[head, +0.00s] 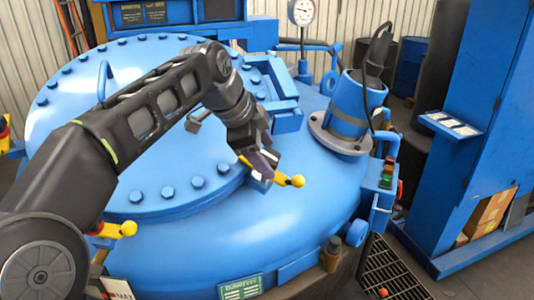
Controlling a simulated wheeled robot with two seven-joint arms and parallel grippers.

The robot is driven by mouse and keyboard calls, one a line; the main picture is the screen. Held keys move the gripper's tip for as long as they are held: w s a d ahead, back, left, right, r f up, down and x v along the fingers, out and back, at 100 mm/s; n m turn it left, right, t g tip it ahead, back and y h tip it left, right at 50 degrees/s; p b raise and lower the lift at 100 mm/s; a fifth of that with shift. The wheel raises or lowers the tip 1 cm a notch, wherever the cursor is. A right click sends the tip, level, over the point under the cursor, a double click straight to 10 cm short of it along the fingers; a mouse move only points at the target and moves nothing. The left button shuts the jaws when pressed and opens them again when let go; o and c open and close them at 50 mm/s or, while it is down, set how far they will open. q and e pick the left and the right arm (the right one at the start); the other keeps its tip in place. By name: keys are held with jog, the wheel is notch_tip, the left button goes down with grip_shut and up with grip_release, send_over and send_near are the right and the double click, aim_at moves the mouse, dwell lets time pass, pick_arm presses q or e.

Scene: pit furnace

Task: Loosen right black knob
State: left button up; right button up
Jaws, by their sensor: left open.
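My left gripper (266,166) is open, with its fingers pointing down over the right part of the blue furnace lid (95,80). I cannot clearly make out a black knob. A small dark-topped brass fitting (331,254) sits at the furnace's front rim, below and right of the gripper and apart from it. My right gripper is not in view.
A second yellow handle (118,229) is at the lid's left front. A blue cylinder with a cable (348,108) stands on the furnace at right. A box with coloured buttons (386,172) is on its right side. A floor grate (390,272) and blue cabinet (490,110) lie farther right.

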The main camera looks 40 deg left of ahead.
pick_arm(q)
jog(key=shift+w+f, duration=0.35)
jog(key=shift+f, duration=0.25)
jog(key=c, duration=1.4)
